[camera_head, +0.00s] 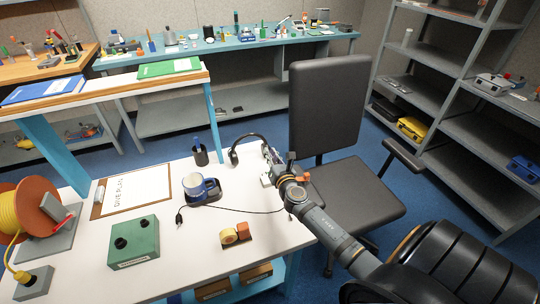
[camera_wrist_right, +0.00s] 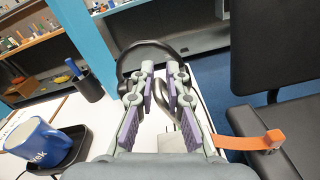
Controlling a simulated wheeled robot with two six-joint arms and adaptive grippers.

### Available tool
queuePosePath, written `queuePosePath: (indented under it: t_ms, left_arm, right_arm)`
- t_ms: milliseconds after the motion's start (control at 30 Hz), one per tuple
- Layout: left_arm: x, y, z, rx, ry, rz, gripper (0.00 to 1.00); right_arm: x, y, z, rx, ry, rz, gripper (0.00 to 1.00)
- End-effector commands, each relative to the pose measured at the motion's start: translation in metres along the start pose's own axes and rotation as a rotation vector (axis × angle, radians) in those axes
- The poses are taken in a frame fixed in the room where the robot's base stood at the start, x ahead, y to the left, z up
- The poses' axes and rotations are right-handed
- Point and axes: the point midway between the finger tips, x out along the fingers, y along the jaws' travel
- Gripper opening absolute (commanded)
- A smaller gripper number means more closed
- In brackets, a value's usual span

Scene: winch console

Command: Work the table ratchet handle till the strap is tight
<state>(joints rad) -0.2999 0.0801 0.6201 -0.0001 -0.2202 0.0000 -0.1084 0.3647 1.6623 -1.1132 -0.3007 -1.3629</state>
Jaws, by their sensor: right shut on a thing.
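The table ratchet (camera_head: 265,180) sits at the right edge of the white table, partly covered by my right gripper (camera_head: 270,156). In the right wrist view, its pale metal body (camera_wrist_right: 169,145) shows between and below the fingers. The right gripper (camera_wrist_right: 167,92) is shut on the ratchet handle, which is mostly hidden between the fingers. The orange strap (camera_wrist_right: 248,141) sticks out to the right past the table edge. It also shows beside my wrist in the head view (camera_head: 304,178). I cannot tell how tight the strap is. My left gripper is not in view.
A black headset-like loop (camera_head: 247,143) stands just behind the gripper. A black chair (camera_head: 335,110) stands close right.

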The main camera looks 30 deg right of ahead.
Motion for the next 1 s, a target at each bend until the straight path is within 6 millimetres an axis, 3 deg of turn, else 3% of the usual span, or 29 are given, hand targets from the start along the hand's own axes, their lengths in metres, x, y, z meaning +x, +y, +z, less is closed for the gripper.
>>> queuePosePath:
  t_ms: [167,200,333,667,767,1000]
  left_arm:
    - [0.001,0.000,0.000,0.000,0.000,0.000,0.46]
    - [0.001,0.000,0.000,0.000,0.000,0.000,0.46]
    - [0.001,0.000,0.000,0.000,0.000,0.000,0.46]
    - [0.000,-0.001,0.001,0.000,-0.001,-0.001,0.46]
    - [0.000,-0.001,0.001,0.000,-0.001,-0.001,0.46]
    - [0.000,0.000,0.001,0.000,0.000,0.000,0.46]
  right_arm:
    - [-0.002,-0.005,-0.008,0.000,0.013,-0.010,0.00]
    - [-0.002,-0.005,-0.008,0.000,0.013,-0.010,0.17]
    - [-0.002,-0.004,-0.006,0.000,0.010,-0.008,0.34]
    - [-0.004,-0.002,-0.004,-0.001,0.006,-0.004,0.34]
    - [-0.017,-0.003,-0.004,-0.002,0.007,-0.004,0.34]
    - [-0.076,-0.003,-0.005,-0.003,0.010,-0.004,0.34]
